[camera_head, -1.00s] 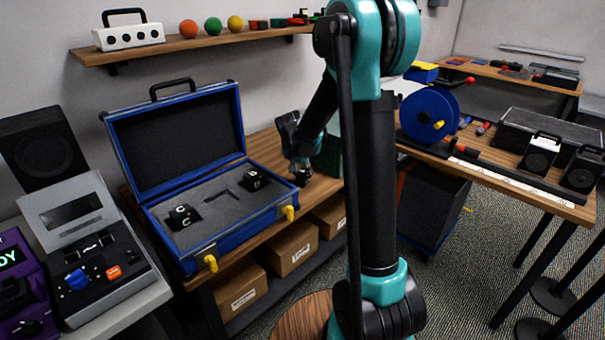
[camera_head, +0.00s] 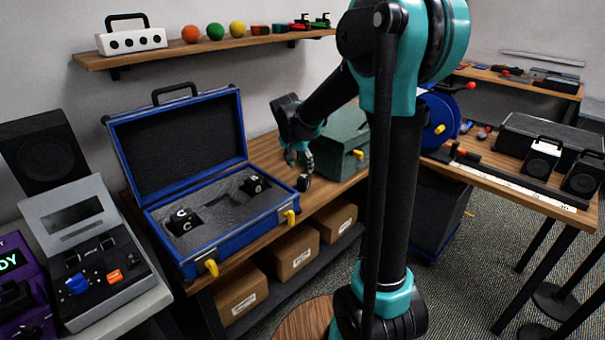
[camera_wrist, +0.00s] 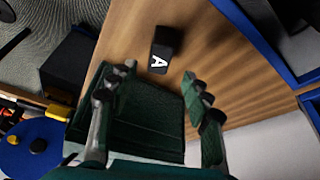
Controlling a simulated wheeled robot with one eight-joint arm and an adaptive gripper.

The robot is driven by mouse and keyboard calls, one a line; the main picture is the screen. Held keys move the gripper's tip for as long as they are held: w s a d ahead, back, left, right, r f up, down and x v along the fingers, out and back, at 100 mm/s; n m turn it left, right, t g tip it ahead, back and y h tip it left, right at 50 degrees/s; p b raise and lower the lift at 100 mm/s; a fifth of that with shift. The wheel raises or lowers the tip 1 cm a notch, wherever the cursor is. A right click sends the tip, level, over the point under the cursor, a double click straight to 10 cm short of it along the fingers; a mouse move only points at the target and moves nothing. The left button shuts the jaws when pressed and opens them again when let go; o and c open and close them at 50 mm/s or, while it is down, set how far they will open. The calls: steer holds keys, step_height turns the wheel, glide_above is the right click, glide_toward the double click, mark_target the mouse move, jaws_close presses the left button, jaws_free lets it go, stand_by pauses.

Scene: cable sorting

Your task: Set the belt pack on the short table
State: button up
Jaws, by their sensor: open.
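A small black pack marked A (camera_wrist: 163,48) stands on the wooden bench in the wrist view. It looks like the belt pack, and in the head view it shows as a small dark block (camera_head: 304,183) right of the blue case. My gripper (camera_head: 299,160) is open just above it, pointing down. In the wrist view my gripper's fingers (camera_wrist: 154,100) are apart, with the pack beyond their tips and no clear contact. A round wooden top (camera_head: 302,318) shows at the bottom of the head view, partly hidden by my arm; I cannot tell whether it is the short table.
An open blue case (camera_head: 232,234) holds black packs in foam, left of my gripper. A green case (camera_head: 345,150) stands close behind it. Cardboard boxes (camera_head: 293,255) sit under the bench. A long table (camera_head: 510,180) with a blue reel stands at the right.

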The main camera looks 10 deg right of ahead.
steer(key=s+d+f+n, duration=0.1)
steer(key=s+f+n, duration=0.1)
steer(key=s, duration=0.7)
steer(key=s+d+f+n+y, duration=0.1)
steer(key=s+f, duration=0.3)
steer(key=s, duration=0.5)
steer(key=s+d+f+n+y, duration=0.1)
steer(key=s+d+f+n, duration=0.2)
steer(key=s, duration=0.7)
steer(key=shift+d+f, duration=0.25)
steer(key=shift+w, duration=0.1)
